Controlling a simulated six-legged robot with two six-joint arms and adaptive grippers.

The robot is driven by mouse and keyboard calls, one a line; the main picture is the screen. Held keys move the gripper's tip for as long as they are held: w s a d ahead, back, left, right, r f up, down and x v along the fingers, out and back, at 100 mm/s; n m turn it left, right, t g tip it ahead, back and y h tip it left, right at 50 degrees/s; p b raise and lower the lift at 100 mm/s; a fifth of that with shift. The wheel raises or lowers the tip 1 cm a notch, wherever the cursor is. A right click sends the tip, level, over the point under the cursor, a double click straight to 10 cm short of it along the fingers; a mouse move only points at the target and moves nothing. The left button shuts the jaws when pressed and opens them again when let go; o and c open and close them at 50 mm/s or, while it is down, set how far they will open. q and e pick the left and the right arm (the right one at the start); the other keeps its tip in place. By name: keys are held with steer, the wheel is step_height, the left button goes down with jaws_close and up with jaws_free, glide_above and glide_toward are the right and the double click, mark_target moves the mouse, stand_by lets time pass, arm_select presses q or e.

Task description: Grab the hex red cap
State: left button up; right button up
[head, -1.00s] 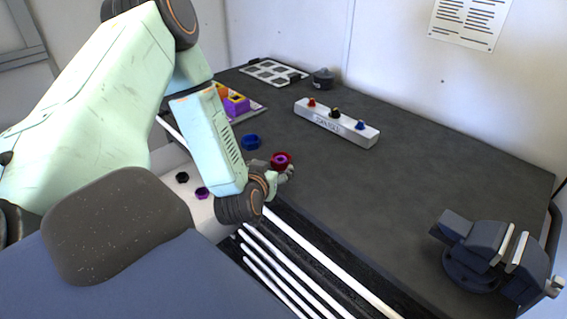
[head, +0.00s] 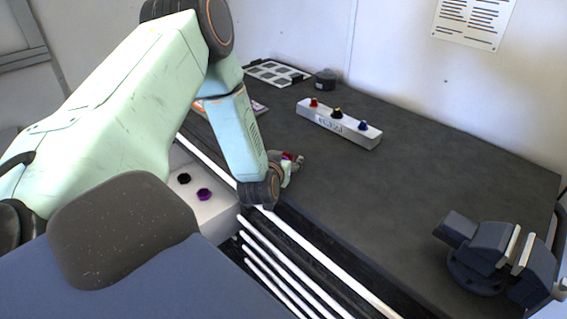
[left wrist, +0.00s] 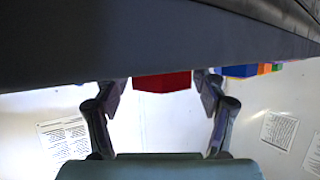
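The hex red cap (head: 287,155) sits on the dark bench top near its front edge, mostly hidden behind my left gripper (head: 294,165) in the head view. In the left wrist view the red cap (left wrist: 162,82) lies between the two fingertips of my left gripper (left wrist: 161,88). The fingers are spread on either side of it, with a narrow gap showing at each side. I cannot see them pressing on it. My right gripper is not in view.
A vise (head: 490,252) is at the front right. A blue thing (left wrist: 240,71) is beside the gripper in the wrist view. The bench's middle is clear.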

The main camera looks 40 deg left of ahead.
arm_select(q)
steer(key=shift+s+a, duration=0.1)
steer(key=shift+s, duration=0.05)
steer(key=c, duration=1)
steer(key=shift+c, duration=0.3)
steer(key=shift+r, duration=0.1)
